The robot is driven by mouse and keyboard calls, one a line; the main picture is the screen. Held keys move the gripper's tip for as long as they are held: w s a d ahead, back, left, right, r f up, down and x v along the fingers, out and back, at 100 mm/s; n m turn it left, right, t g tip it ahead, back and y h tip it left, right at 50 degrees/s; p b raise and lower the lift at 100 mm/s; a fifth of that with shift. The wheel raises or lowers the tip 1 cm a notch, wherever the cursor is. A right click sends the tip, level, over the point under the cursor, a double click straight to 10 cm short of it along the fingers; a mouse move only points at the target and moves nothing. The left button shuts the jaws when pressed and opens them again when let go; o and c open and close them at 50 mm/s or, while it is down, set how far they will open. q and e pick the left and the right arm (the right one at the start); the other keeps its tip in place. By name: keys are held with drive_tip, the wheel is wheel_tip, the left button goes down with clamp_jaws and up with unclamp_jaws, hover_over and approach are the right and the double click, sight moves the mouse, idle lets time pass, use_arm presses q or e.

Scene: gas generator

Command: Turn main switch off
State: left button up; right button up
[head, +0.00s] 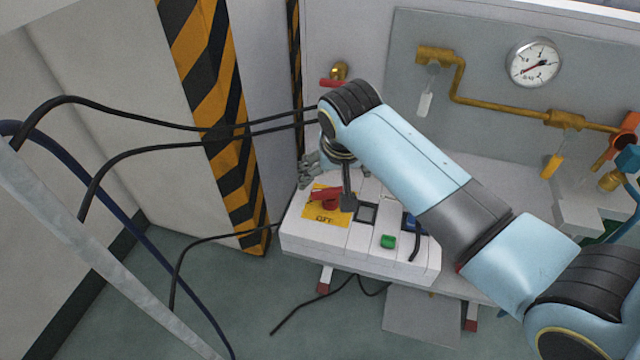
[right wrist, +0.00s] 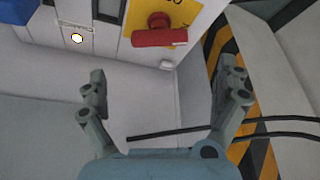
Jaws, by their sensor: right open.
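The main switch is a red rotary handle (head: 324,195) on a yellow plate (head: 341,216) marked OFF. It sits on top of a white control box (head: 310,239). The handle also shows in the right wrist view (right wrist: 158,36), near the top and crosswise in the picture. My right gripper (head: 328,182) is over the left part of the box, close to the handle. One finger hangs in front of the plate's right part. In the right wrist view its two fingers (right wrist: 165,88) are spread with nothing between them, and the handle lies beyond their tips. My left gripper is out of view.
A green button (head: 388,241) and a dark square (head: 366,213) sit right of the plate. A striped post (head: 222,120) stands left of the box, with black cables (head: 150,150) crossing it. Brass pipes (head: 490,104) and a gauge (head: 534,63) are on the back panel.

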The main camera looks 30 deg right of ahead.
sight(332, 190)
drive_tip(key=b+x, duration=0.1)
drive_tip(key=x, duration=0.8)
drive_tip(key=shift+f+b, duration=0.3)
drive_tip(key=shift+b, duration=0.1)
drive_tip(key=shift+c, duration=0.5)
drive_tip(key=c, duration=1.4)
drive_tip(key=shift+s+d, duration=0.1)
drive_tip(key=shift+c, duration=0.2)
